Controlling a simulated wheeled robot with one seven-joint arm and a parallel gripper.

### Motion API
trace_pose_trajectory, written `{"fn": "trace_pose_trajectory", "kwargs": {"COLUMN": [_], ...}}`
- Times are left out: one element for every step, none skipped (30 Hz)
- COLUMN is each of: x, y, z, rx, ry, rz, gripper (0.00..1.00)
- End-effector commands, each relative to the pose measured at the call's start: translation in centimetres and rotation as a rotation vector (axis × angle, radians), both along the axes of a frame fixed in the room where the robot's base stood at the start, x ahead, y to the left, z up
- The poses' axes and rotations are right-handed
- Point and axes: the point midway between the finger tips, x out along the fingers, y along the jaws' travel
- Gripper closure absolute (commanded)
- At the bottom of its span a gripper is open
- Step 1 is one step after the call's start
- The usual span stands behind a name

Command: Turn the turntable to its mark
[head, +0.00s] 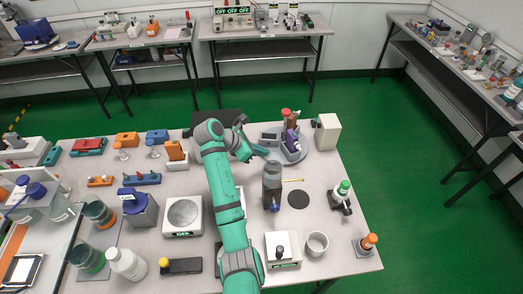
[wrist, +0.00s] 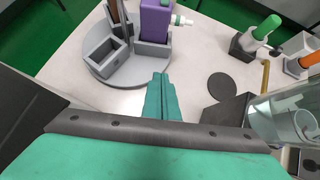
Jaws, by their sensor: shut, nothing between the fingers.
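The turntable is a round grey disc (head: 296,155) with box-like holders on top, near the far right of the table. It fills the upper left of the wrist view (wrist: 105,75). A purple bottle (wrist: 154,22) with a white and green nozzle stands in one holder, and a brown item (wrist: 117,12) stands in another. One front holder (wrist: 98,60) looks empty. My gripper (wrist: 160,78) is shut and empty, its green fingers together just in front of the disc's near edge. In the head view my gripper (head: 262,152) is left of the turntable. I cannot make out the mark.
A cream box (head: 328,132) stands right of the turntable. A green-capped tester (head: 342,194) is further right. Bare tabletop lies between them.

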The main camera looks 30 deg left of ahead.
Motion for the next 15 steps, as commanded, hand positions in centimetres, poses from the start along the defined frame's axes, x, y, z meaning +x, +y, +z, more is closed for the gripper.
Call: {"fn": "trace_pose_trajectory", "kwargs": {"x": [0.5,0.8,1.2,1.6,1.9,2.3,2.6,2.9,3.4,3.9,4.2,4.6,4.9,5.2,5.4], "y": [-0.5,-0.7,-1.0,-1.3,-1.5,-1.8,-2.1,-2.3,-2.7,-3.0,-3.3,-3.6,-3.8,-4.0,-4.2], "z": [-0.8,-1.2,-1.7,-2.1,-2.5,-3.0,-3.4,-3.7,-3.9,-3.8,-3.8,-3.8,-3.8,-3.8,-3.8], "rx": [0.000,-0.001,0.000,0.001,0.000,0.001,0.001,0.001,0.002,0.002,0.002,0.003,0.003,0.002,0.002], "ry": [0.003,0.002,0.003,0.001,0.001,0.001,0.000,0.002,-0.001,-0.002,-0.002,-0.002,-0.001,-0.001,-0.001], "rz": [-0.002,-0.001,-0.002,-0.001,-0.002,-0.001,-0.002,-0.003,-0.004,-0.004,-0.004,-0.004,-0.003,-0.004,-0.004], "gripper": [1.00,1.00,1.00,1.00,1.00,1.00,1.00,1.00,1.00,1.00,1.00,1.00,1.00,1.00,1.00]}}
